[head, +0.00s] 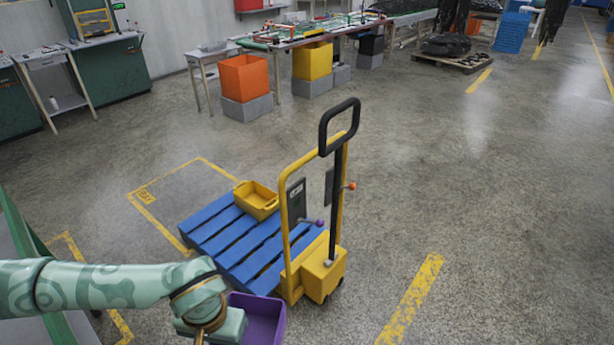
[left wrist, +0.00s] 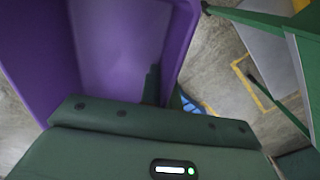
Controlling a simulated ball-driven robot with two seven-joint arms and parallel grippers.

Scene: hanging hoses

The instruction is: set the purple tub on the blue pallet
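The purple tub (head: 264,318) is at the bottom of the head view, partly cut off. It fills the upper left of the left wrist view (left wrist: 110,45). My left gripper (head: 238,322) is shut on the tub's wall; a dark finger shows against it in the left wrist view (left wrist: 152,86). The tub looks held up off the floor, on the near side of the blue pallet (head: 222,232). The pallet lies on the floor beyond it, and a sliver of it shows in the left wrist view (left wrist: 190,103). My right gripper is in neither view.
A yellow tub (head: 257,199) sits on the pallet's far part. A yellow pallet truck (head: 318,270) with a tall black handle stands at the pallet's right end. A green-edged table (head: 22,240) is at the left. Open floor lies to the right.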

